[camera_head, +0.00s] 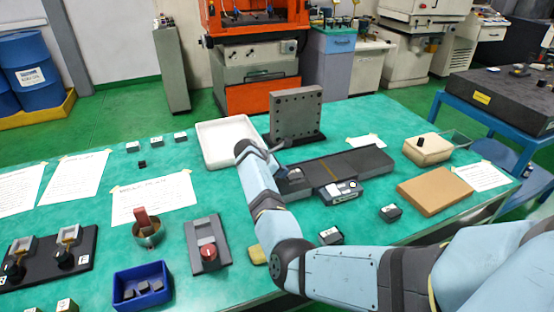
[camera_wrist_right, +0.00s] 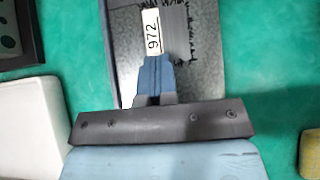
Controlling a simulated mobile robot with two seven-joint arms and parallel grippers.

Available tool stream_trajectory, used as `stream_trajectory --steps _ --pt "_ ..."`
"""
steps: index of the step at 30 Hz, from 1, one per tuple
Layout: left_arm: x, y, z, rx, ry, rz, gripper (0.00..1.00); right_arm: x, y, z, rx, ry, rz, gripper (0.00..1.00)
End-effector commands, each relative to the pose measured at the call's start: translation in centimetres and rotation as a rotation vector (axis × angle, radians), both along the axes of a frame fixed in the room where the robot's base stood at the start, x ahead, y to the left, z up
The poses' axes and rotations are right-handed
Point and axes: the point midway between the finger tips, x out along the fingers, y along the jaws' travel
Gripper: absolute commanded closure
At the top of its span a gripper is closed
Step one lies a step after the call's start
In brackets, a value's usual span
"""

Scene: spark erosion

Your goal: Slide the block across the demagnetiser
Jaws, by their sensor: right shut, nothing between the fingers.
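The block (camera_head: 294,174) is a small grey piece at the left end of the long dark demagnetiser (camera_head: 350,163). In the right wrist view the block (camera_wrist_right: 177,25) looks grey, with a white label reading 972 and jagged black fringes like filings at its edges. It lies over the grey demagnetiser plate (camera_wrist_right: 208,65). My right gripper (camera_wrist_right: 155,65) is shut and empty, its fingertips right by the labelled end of the block; I cannot tell whether they touch. In the head view my right forearm hides the fingertips. My left gripper is not in view.
A white tray (camera_head: 213,160) and an upright drilled plate (camera_head: 297,113) stand behind. A control box (camera_head: 333,191) sits in front of the demagnetiser, and a brown board (camera_head: 435,192) lies to the right. A blue bin (camera_head: 142,285) and a red-knob switch unit (camera_head: 207,243) are front left.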

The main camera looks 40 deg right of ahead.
Motion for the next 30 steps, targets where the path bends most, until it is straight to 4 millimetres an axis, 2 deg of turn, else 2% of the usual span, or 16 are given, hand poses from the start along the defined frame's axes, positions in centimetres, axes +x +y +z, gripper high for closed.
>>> stream_trajectory --steps 1,8,11,12,16,19,23,30 --pt "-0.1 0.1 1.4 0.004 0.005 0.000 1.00 -0.5 -0.5 0.5 0.000 0.010 -0.003 1.00" --pt "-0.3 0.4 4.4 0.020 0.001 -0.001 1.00 -1.4 -2.9 0.3 0.003 0.015 -0.007 1.00" --pt "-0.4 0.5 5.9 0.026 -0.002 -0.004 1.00 -2.1 -5.0 0.3 0.002 0.018 -0.011 1.00" --pt "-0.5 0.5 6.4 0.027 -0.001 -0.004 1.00 -2.4 -6.3 0.2 0.001 0.018 -0.012 1.00" --pt "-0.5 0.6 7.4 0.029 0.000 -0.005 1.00 -3.2 -9.7 -0.2 0.003 0.016 -0.011 1.00" --pt "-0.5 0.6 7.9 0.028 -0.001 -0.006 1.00 -3.6 -11.4 -0.5 0.004 0.016 -0.009 1.00" --pt "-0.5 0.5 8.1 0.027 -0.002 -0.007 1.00 -3.9 -12.4 -0.8 0.007 0.015 -0.009 1.00" --pt "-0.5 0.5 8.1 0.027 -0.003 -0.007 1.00 -3.9 -12.5 -0.9 0.008 0.015 -0.009 1.00"
